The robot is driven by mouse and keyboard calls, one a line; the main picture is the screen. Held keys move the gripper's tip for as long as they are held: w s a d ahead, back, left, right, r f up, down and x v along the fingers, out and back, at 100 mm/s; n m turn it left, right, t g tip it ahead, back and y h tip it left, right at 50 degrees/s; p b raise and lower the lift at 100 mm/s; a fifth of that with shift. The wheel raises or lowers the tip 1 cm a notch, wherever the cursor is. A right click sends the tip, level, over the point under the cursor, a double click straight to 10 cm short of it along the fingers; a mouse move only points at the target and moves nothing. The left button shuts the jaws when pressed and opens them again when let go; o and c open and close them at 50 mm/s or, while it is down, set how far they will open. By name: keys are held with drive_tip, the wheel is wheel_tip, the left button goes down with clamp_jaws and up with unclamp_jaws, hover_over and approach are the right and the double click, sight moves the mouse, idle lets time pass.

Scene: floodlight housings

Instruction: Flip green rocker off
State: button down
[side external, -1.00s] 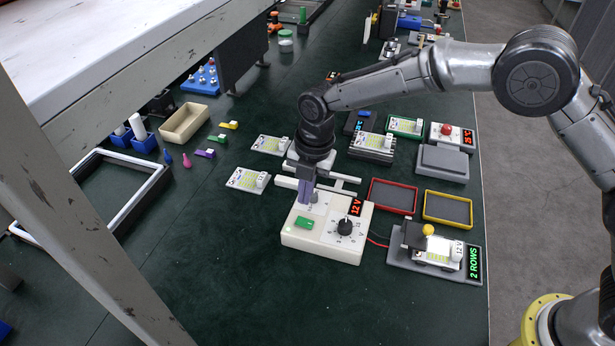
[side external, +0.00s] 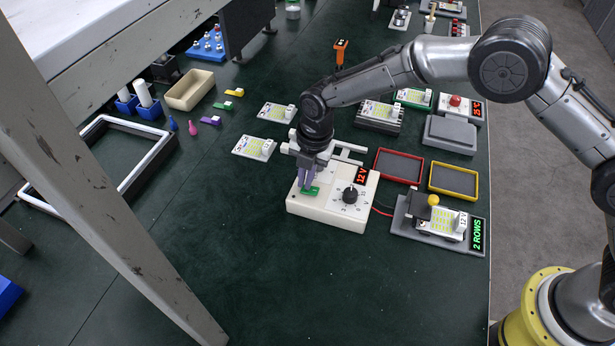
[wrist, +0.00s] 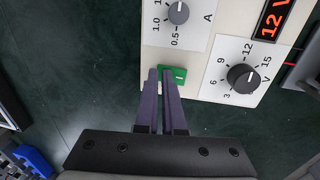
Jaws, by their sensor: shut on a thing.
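The green rocker (side external: 312,191) is on the top face of a cream power supply box (side external: 330,213), near its left corner. In the wrist view the green rocker (wrist: 179,74) lies just ahead and right of the fingertips, which partly cover it. My gripper (side external: 306,186) points down over the box with its purple fingers at the rocker. In the wrist view my gripper (wrist: 160,72) shows two fingers close together, shut at the rocker's left edge. The rocker's tilt cannot be made out.
The box has a voltage knob (side external: 350,195), a current knob (wrist: 178,12) and a red display (side external: 362,174) reading 12 V. A red-rimmed tray (side external: 399,179), a yellow-rimmed tray (side external: 454,194) and a fixture marked 2 ROWS (side external: 477,235) stand to the right. The bench in front is clear.

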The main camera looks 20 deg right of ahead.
drive_tip(key=shift+s+d+f, duration=0.15)
drive_tip(key=shift+s+f, duration=0.05)
drive_tip(key=shift+f, duration=0.15)
drive_tip(key=shift+s+d, duration=0.6)
drive_tip(key=shift+r, duration=0.2)
wheel_tip(320, 180, up, 14)
drive_tip(key=d, duration=0.1)
drive_tip(key=shift+s, duration=0.45)
